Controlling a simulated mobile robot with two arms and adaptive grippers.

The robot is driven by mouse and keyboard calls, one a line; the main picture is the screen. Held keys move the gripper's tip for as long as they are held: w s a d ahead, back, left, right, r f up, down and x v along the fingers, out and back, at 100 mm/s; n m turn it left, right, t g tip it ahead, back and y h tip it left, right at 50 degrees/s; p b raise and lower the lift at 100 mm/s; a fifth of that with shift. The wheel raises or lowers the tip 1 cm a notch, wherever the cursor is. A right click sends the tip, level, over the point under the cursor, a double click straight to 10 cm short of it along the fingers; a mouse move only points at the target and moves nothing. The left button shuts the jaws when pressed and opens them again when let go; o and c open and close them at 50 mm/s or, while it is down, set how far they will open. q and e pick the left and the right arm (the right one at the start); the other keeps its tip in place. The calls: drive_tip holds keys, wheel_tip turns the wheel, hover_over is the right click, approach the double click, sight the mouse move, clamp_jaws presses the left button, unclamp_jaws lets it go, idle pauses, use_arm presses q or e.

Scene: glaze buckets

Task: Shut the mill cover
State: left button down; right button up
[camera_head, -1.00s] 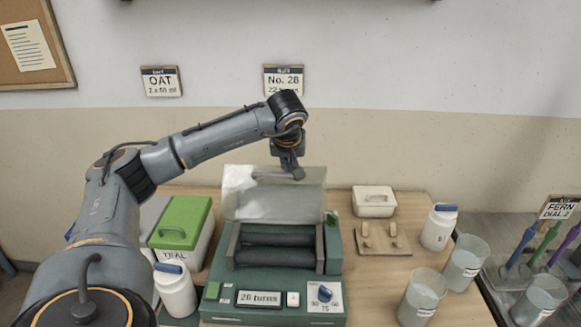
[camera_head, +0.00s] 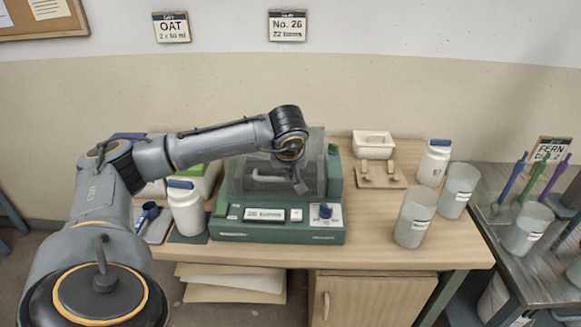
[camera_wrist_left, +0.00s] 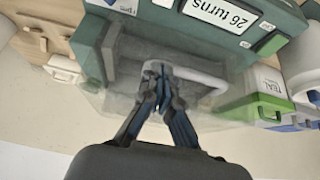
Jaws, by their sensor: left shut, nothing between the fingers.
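The green mill (camera_head: 225,231) stands on the wooden table, its front display reading 26 turns. Its clear cover (camera_head: 318,150) is down over the roller bay, with its handle (camera_head: 268,178) facing forward; I cannot tell whether it is fully seated. My left gripper (camera_head: 301,187) is shut and empty at the cover's front, close to the handle. In the left wrist view the shut fingertips (camera_wrist_left: 157,70) are in front of the clear cover, beside the pale handle bar (camera_wrist_left: 205,77). Whether they touch it is unclear. My right gripper is not in view.
A white bottle with a blue lid (camera_head: 186,210) stands left of the mill, and another (camera_head: 434,162) to the right. Translucent beakers (camera_head: 414,218) stand near the table's right edge. A white lidded box (camera_head: 373,145) and a wooden rack (camera_head: 379,177) lie behind.

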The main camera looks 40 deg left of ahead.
use_arm(q)
drive_tip(key=s+d+b, duration=0.1)
drive_tip(key=s+d, duration=0.5)
drive_tip(key=s, duration=0.1)
drive_tip(key=shift+s+d+f, duration=0.15)
drive_tip(key=shift+s+f, duration=0.05)
drive_tip(key=shift+s, duration=0.05)
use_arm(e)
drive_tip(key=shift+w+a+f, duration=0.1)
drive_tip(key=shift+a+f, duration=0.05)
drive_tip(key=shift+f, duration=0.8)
